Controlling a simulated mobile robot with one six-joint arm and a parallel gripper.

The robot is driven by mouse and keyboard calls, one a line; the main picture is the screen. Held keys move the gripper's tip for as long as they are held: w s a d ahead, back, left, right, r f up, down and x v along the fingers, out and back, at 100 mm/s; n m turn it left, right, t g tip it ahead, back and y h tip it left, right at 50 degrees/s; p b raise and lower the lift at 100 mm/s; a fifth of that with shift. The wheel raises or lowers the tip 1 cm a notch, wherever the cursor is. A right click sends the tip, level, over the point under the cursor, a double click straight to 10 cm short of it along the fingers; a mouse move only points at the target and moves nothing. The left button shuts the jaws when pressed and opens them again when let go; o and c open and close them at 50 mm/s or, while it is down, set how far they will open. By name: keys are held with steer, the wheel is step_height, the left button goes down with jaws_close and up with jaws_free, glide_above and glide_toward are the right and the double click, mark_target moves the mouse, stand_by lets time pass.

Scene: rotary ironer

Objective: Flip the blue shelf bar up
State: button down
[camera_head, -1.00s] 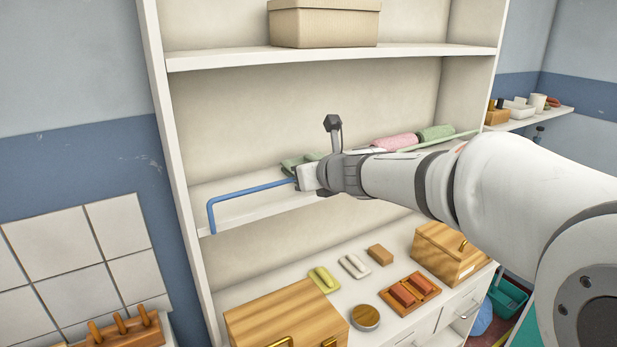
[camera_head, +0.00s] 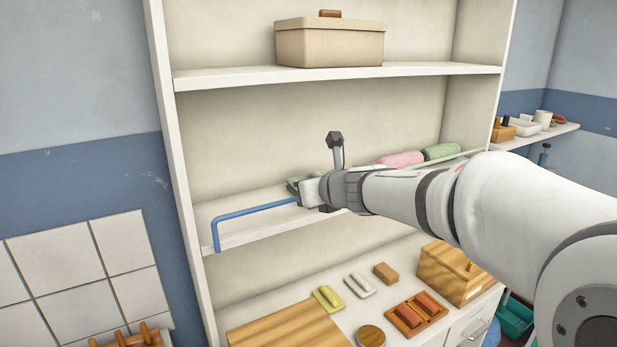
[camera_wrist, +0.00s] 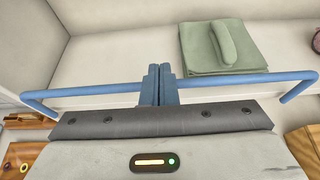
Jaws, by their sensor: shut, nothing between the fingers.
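The blue shelf bar (camera_head: 255,208) runs along the front of the middle shelf, its left end bent down to the shelf edge. It also shows in the wrist view (camera_wrist: 95,91), crossing the picture with both ends bent toward the bottom. My gripper (camera_head: 306,191) is at the bar, hiding its right part in the head view. In the wrist view my gripper's two blue fingers (camera_wrist: 159,70) are shut together with nothing between them. They overlap the middle of the bar, and their tips reach past it. I cannot tell whether they touch it.
A folded green cloth (camera_wrist: 205,50) lies on the shelf just beyond the bar. Pink (camera_head: 400,160) and green (camera_head: 441,152) rolls lie farther right. A lidded beige box (camera_head: 330,45) stands on the shelf above. Soaps and wooden boxes sit on the counter below.

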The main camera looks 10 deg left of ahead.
steer(key=s+d+r+p, duration=0.2)
steer(key=s+r+p, duration=0.1)
steer(key=r, duration=0.7)
steer(key=shift+s+d+r, duration=0.2)
steer(key=shift+d+r, duration=0.05)
steer(key=shift+r, duration=0.15)
